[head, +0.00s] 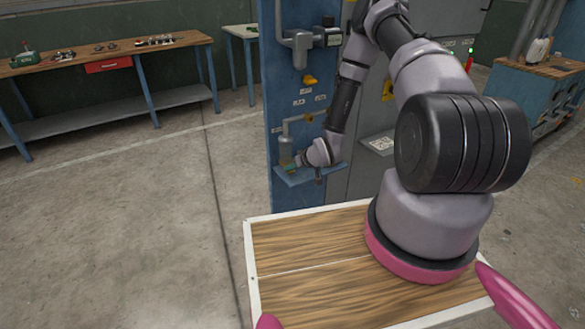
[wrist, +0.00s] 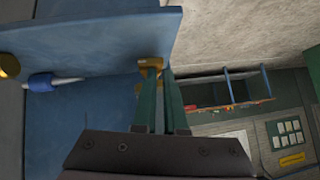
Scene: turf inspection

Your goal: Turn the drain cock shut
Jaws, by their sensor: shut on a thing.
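My gripper (head: 291,167) is low at the front of the blue cabinet, beside a small blue shelf (head: 298,180). In the wrist view its two green fingers (wrist: 160,78) come close together at a brass-coloured piece (wrist: 150,63), which looks like the drain cock. The jaws are shut on it. The fingers hide part of this piece, so I cannot tell how far it is turned. In the head view the cock is too small and too covered by my gripper to make out.
The blue shelf plate (wrist: 95,45) lies close to the fingers.

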